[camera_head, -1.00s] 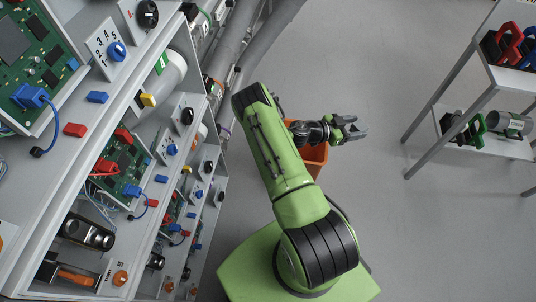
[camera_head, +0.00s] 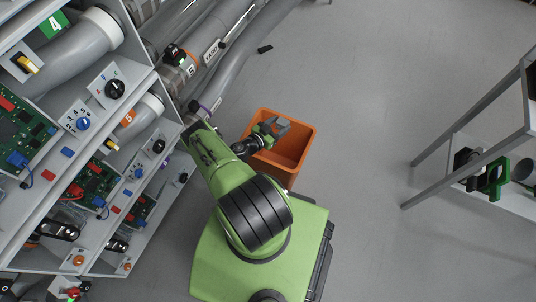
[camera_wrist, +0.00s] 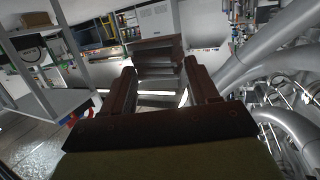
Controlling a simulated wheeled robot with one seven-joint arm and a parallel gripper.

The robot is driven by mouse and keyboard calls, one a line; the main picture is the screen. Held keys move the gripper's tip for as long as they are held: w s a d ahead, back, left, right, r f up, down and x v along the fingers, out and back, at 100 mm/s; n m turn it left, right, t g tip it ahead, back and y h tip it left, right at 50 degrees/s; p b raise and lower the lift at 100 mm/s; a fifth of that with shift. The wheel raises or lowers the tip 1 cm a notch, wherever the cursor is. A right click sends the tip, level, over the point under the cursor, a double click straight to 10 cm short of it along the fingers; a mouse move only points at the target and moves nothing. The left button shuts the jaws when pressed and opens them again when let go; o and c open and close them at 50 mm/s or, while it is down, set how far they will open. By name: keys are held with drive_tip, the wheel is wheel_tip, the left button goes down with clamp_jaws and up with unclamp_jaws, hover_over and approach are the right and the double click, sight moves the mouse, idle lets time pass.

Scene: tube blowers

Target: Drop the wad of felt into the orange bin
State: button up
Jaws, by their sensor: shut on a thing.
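The orange bin (camera_head: 297,166) stands on the floor just beyond my green base, its open top facing up. My gripper (camera_head: 277,127) overlaps the left and far part of the bin's opening in the head view. Its height above the rim is hard to judge. In the wrist view my gripper (camera_wrist: 163,75) has its two dark fingers apart, with a dark brown-grey blocky piece (camera_wrist: 158,52) between their tips. I take this piece for the wad of felt. It cannot be made out clearly in the head view.
A grey panel rack (camera_head: 70,160) with switches, boards and tubes stands close on the left. Thick grey pipes (camera_head: 235,60) run behind it. A shelf stand (camera_head: 470,125) is at the right. The floor between is clear.

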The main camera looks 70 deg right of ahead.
drive_tip(key=shift+f+b, duration=0.5)
drive_tip(key=shift+f, duration=0.1)
wheel_tip(320, 180, down, 5)
drive_tip(key=b, duration=0.5)
drive_tip(key=shift+r, duration=0.15)
drive_tip(key=o, duration=1.1)
drive_tip(key=p+v, duration=0.5)
drive_tip(key=v, duration=1.1)
drive_tip(key=shift+w+d, duration=0.1)
